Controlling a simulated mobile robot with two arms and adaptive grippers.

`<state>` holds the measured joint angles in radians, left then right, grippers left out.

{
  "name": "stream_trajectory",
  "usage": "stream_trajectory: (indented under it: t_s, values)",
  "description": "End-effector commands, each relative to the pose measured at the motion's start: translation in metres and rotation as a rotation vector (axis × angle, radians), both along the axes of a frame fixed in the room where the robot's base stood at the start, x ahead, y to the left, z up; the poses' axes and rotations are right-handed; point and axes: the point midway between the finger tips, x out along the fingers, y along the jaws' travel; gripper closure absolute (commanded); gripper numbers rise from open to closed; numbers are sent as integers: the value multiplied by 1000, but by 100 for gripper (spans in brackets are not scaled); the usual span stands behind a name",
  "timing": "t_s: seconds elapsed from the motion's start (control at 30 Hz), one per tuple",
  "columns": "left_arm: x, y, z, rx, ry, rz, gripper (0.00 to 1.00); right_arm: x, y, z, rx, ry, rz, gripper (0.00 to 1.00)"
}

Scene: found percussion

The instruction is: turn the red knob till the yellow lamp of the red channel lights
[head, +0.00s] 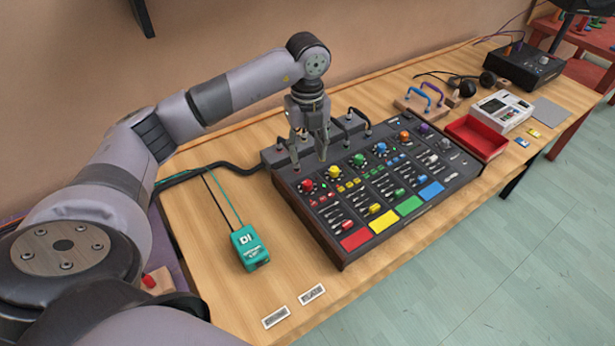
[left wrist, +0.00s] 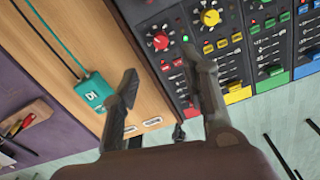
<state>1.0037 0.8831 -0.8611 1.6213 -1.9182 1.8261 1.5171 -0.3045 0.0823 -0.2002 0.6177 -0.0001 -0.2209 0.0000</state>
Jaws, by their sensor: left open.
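The red knob (head: 308,186) sits at the top of the leftmost channel of the dark mixer (head: 340,258). It also shows in the left wrist view (left wrist: 161,41), beyond the fingertips. My left gripper (head: 309,161) is open and empty, pointing down above the mixer's back left part, a little behind the red knob and apart from it. In the left wrist view its two fingers (left wrist: 160,64) stand wide apart. A yellow knob (left wrist: 210,16) is on the neighbouring channel. I cannot make out a lit yellow lamp on the red channel. My right gripper is out of view.
A teal box (head: 249,247) with cables lies left of the mixer. A red tray (head: 476,137) stands right of the mixer. Bare wood lies between the teal box and mixer.

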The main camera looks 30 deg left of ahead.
Motion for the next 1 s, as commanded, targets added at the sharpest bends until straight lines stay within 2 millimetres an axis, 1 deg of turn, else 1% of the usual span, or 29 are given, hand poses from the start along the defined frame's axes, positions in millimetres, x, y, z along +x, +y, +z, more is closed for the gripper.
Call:
stream_trajectory:
  t_s: [0.03,0.1,0.3,0.5,0.7,0.93,1.0]
  values:
    - [-1,0,-11,0,6,0,59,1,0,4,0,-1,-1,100]
    - [-1,0,-26,0,6,0,59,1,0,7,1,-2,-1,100]
    - [-1,-1,-68,-2,4,0,59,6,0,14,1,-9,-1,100]
    - [0,0,-96,-1,2,-1,59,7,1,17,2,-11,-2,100]
    - [0,-1,-105,-2,-1,-1,59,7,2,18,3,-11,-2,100]
    - [0,-1,-106,-1,0,-1,59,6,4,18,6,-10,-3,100]
    - [0,0,-106,-1,0,-1,64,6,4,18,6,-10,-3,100]
